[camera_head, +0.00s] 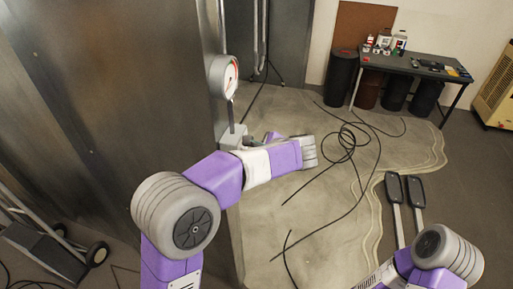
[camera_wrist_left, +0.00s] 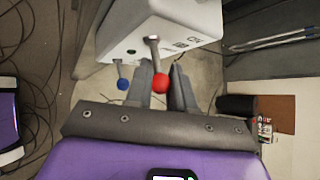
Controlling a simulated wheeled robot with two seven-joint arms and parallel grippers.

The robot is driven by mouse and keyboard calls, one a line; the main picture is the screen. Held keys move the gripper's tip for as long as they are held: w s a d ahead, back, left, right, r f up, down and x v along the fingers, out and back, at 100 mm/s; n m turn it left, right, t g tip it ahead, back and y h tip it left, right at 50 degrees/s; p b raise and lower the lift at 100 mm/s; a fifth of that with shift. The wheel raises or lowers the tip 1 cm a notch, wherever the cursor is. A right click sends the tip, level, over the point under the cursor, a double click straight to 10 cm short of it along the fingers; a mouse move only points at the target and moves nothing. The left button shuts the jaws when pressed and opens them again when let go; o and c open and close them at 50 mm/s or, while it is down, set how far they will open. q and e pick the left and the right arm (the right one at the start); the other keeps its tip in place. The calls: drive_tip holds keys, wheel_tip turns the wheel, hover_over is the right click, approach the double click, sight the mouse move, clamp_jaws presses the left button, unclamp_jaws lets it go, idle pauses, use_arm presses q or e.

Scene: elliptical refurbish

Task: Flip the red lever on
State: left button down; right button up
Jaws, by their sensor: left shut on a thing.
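The red lever is a metal rod with a red ball (camera_wrist_left: 161,84) at its end, coming out of a pale control box (camera_wrist_left: 185,20) in the left wrist view. My left gripper (camera_wrist_left: 162,88) has its two grey fingers on either side of the rod near the ball, shut on the lever. A second lever with a blue ball (camera_wrist_left: 123,85) sits just left of the fingers. In the head view the box (camera_head: 233,136) is on the metal wall's edge, and my left gripper there is mostly hidden behind my forearm. My right gripper is not in view.
A round gauge (camera_head: 224,76) is mounted above the box. A metal wall (camera_head: 120,90) stands close on the left. Loose black cables (camera_head: 347,140) lie on the floor. Two dark pedals on rods (camera_head: 394,186) are near my right arm. A table (camera_head: 425,68) stands at the back.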

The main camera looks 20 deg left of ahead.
use_arm(q)
drive_tip(key=shift+a+r+n+h+p, duration=0.2)
drive_tip(key=shift+r+n+h+p, duration=0.2)
drive_tip(key=shift+r+h+p, duration=0.45)
drive_tip(key=shift+f+h, duration=0.15)
drive_tip(key=shift+h, duration=0.2)
drive_tip(key=c, duration=1.3)
unclamp_jaws()
drive_tip(key=shift+o, duration=0.2)
drive_tip(key=v, duration=0.7)
drive_tip(key=shift+r+b, duration=0.25)
drive_tip(key=shift+b, duration=0.15)
drive_tip(key=shift+s+d, duration=0.1)
